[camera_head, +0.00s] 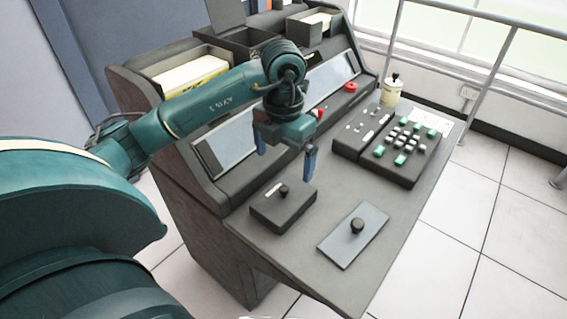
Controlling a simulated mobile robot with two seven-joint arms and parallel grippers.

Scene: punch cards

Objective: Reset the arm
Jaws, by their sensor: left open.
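My left arm (200,108) is teal and comes in from the left, reaching over the console desk. My left gripper (286,160) points down with its two blue fingers spread apart. Nothing shows between the fingers. It hangs above the desk, in front of the sloped screens and behind a small dark box with a black knob (283,208). My right gripper is not in view.
The console desk (300,255) also bears a grey plate with a black knob (340,245), a button panel (395,145) and a cream container (391,93). Red knobs (351,87) sit by the screens. Card trays (190,75) stand on top. A metal railing (487,85) runs at right.

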